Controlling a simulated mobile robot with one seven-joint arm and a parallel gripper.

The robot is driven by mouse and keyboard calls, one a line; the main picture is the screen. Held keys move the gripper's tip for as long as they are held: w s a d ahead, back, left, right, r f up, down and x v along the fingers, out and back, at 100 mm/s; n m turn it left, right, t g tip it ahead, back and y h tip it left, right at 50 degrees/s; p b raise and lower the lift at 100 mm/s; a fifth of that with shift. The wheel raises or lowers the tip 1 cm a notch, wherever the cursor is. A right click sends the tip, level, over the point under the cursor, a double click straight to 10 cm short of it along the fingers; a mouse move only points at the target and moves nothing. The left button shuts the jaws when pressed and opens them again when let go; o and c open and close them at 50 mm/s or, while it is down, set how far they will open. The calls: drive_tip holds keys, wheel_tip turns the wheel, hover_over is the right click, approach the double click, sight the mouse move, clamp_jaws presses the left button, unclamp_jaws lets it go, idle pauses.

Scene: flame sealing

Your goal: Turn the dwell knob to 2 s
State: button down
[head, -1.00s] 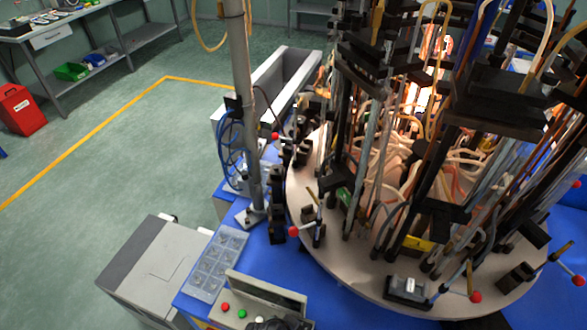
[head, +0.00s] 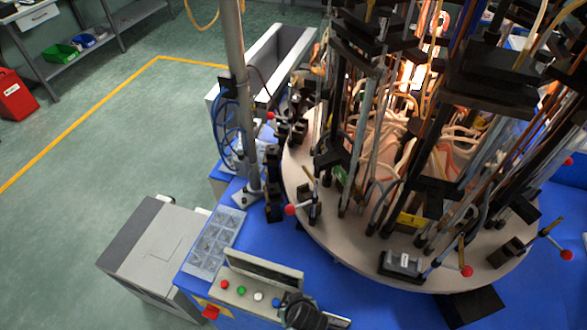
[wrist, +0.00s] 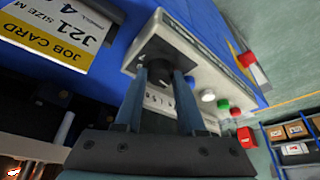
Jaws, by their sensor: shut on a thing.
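The dwell knob (wrist: 158,70) is a dark round knob on the light control panel (wrist: 207,73), seen in the wrist view. My gripper (wrist: 161,82) has one finger on each side of the knob and is shut on it. Part of a printed number scale shows beside the fingers, but the pointer and the setting cannot be read. In the head view the control panel (head: 236,292) stands at the front of the blue bench. A dark part of my arm covers its right end, so the knob is hidden there.
Red (head: 224,284), green (head: 241,290), white (head: 258,296) and blue (head: 275,302) buttons line the panel. A yellow and white job card (wrist: 58,35) lies near the gripper. The round turntable (head: 345,262) with tall fixtures stands behind.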

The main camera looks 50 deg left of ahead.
drive_tip(key=shift+n+g+b, duration=0.35)
drive_tip(key=shift+n+g, duration=0.15)
drive_tip(key=shift+n, duration=0.6)
drive_tip(key=c, duration=0.5)
unclamp_jaws()
drive_tip(key=v, duration=1.3)
drive_tip(key=shift+b, duration=0.35)
drive_tip(key=shift+d+f, duration=0.1)
